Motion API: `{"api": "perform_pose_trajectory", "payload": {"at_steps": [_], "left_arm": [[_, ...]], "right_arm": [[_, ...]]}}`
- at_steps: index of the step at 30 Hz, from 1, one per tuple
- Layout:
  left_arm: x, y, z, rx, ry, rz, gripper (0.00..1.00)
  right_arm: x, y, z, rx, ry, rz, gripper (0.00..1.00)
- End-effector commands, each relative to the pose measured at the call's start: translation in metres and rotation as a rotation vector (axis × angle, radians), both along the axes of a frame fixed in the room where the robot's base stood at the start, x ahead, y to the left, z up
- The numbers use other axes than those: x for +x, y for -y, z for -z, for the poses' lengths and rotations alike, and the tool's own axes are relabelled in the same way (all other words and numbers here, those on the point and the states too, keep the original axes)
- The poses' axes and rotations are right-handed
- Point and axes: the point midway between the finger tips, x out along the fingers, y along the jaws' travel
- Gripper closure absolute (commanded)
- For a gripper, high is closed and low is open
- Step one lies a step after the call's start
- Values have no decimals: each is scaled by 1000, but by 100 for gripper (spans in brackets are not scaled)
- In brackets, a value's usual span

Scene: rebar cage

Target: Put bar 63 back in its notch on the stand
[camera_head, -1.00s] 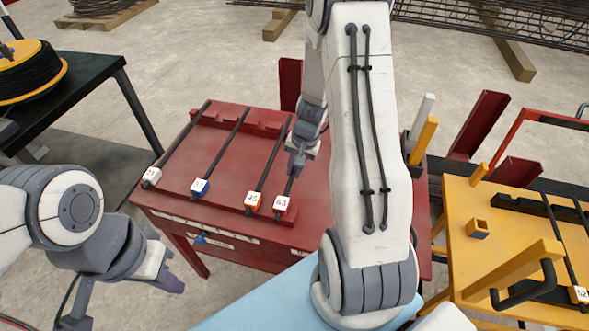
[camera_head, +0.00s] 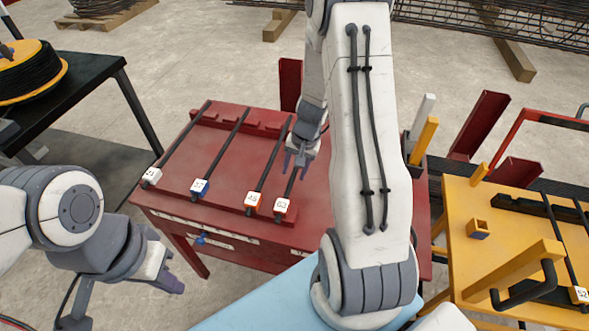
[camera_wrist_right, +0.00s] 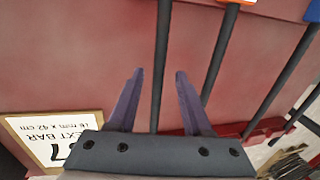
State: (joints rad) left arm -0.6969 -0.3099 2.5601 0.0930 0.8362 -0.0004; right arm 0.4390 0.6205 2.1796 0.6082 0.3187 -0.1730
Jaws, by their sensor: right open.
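My right gripper (camera_head: 301,158) is open over bar 63. In the right wrist view, the rod (camera_wrist_right: 161,60) runs between the spread fingers (camera_wrist_right: 158,98), with a gap on both sides. I cannot tell how it sits in its notch. My left gripper (camera_head: 135,285) is at the lower left, away from the stand; its jaw opening is unclear.
Bar 45 (camera_head: 265,170), with an orange tag, lies just left of bar 63. A blue-tagged bar (camera_head: 222,150) and a white-tagged bar (camera_head: 180,143) lie farther left. A sign (camera_wrist_right: 50,138) shows beside the gripper. A yellow table (camera_head: 462,225) stands at the right.

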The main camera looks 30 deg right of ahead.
Motion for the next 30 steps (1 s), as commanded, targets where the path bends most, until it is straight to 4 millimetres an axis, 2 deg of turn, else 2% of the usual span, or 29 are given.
{"api": "perform_pose_trajectory", "payload": {"at_steps": [1, 6, 12, 18, 24, 27, 29, 30], "left_arm": [[0, 0, -7, 0, 0, 0, 100], [0, 0, -15, 0, 0, 0, 100], [0, 0, -19, 0, 0, 0, 100], [0, 0, -20, 0, 0, 0, 100], [0, 0, -20, 0, 0, 0, 100], [0, 0, -20, 0, 0, 0, 100], [0, 0, -20, 0, 0, 0, 100], [0, 0, -20, 0, 0, 0, 100]], "right_arm": [[0, 2, -14, -2, 4, 0, 51], [-6, 7, -52, -3, 6, 0, 51], [-12, 12, -92, -3, 5, 1, 51], [-16, 15, -114, -2, 3, 0, 51], [-17, 15, -120, -1, 1, -2, 51], [-16, 0, -124, -3, 2, -50, 51], [-16, -22, -131, -8, 3, -124, 51], [-18, -42, -137, -13, 4, -192, 51]]}}
